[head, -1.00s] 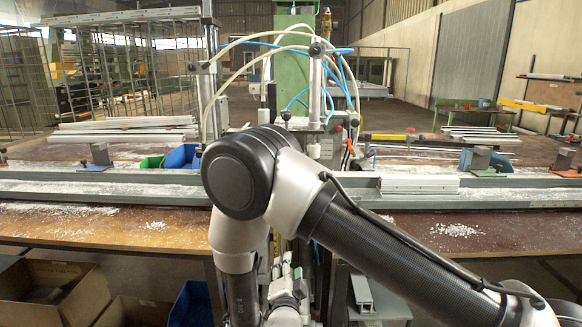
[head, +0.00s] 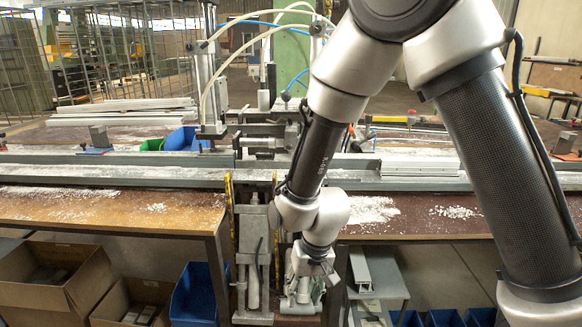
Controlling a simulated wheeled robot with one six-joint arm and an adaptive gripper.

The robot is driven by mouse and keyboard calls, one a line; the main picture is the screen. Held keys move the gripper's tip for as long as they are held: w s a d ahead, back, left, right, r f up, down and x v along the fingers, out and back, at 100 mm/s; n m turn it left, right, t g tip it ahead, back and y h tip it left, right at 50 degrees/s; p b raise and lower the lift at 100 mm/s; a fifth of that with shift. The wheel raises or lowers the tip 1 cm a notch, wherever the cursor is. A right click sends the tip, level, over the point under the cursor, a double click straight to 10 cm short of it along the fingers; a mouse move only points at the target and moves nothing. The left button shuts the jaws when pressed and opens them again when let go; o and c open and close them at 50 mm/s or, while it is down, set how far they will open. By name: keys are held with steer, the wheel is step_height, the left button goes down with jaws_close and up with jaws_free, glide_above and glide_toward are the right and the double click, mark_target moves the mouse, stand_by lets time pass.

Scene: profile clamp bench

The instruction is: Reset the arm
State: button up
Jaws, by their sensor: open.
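My arm reaches in from the right edge in the head view, its elbow at the top of the picture and its forearm slanting down to the wrist. My gripper (head: 314,264) hangs at the end of the wrist, in front of the clamp bench (head: 130,205) and below the level of its top. It is small and partly covered by the wrist, so the fingers show poorly. It is open, and I see nothing held in it. The clamp station (head: 270,140) with its pneumatic hoses stands behind the forearm, which hides part of it.
A long metal rail (head: 110,176) with white swarf runs across the bench. A blue bin (head: 187,139) sits behind it. Cardboard boxes (head: 50,290) and a blue crate (head: 195,295) stand below left. Metal fittings (head: 253,265) are close beside the gripper on the left.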

steer(key=s+d+r+t, duration=0.1)
steer(key=s+d+r, duration=0.2)
steer(key=d+r, duration=0.7)
steer(key=s+d+r+m+t+h, duration=0.1)
steer(key=s+d+r, duration=0.2)
steer(key=d+r, duration=0.6)
steer(key=s+d+r+m+t, duration=0.1)
steer(key=s+d+r+t, duration=0.1)
steer(key=d+r, duration=0.8)
steer(key=s+d, duration=0.1)
steer(key=d, duration=0.3)
steer(key=shift+s+d+r+h, duration=0.25)
steer(key=shift+s+r+h, duration=0.05)
steer(key=shift+r+h, duration=0.1)
